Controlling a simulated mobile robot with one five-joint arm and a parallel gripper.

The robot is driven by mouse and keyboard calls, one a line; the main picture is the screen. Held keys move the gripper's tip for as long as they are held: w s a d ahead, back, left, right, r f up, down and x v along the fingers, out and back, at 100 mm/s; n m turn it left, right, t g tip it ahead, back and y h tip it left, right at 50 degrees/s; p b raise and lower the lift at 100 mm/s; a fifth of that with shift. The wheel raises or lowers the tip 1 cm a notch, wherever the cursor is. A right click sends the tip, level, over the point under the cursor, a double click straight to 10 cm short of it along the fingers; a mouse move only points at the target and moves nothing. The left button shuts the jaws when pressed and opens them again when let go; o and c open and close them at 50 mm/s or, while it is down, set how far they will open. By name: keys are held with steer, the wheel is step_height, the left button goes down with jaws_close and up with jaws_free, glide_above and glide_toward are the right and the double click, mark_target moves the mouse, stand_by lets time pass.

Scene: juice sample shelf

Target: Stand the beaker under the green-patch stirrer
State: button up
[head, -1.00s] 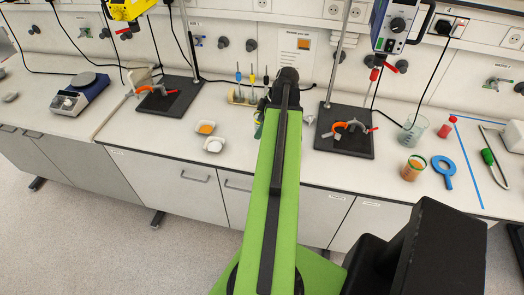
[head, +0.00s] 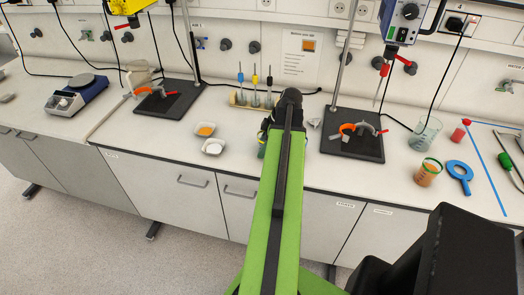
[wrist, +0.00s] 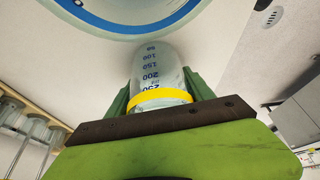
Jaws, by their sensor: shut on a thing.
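In the wrist view, a clear beaker (wrist: 158,72) with blue graduations and a yellow rim band sits between the green fingers of my gripper (wrist: 160,85). The gripper is shut on it. In the head view my arm hides most of the gripper and the beaker. A yellow stirrer (head: 125,5) is cut off at the top left, above a dark stand base (head: 190,90).
A rack (head: 243,99) with coloured-handled tools stands behind my arm. At right are a clear beaker (head: 424,134), an orange-filled beaker (head: 427,173) and a blue ring tool (head: 459,170). The left bench has a hotplate (head: 78,94).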

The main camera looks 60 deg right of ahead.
steer(key=o, duration=1.7)
steer(key=shift+f, duration=0.1)
steer(key=shift+r+p, duration=0.3)
steer(key=shift+r, duration=0.15)
steer(key=p+v, duration=1)
steer(key=v, duration=0.1)
steer(key=shift+s+r, duration=0.2)
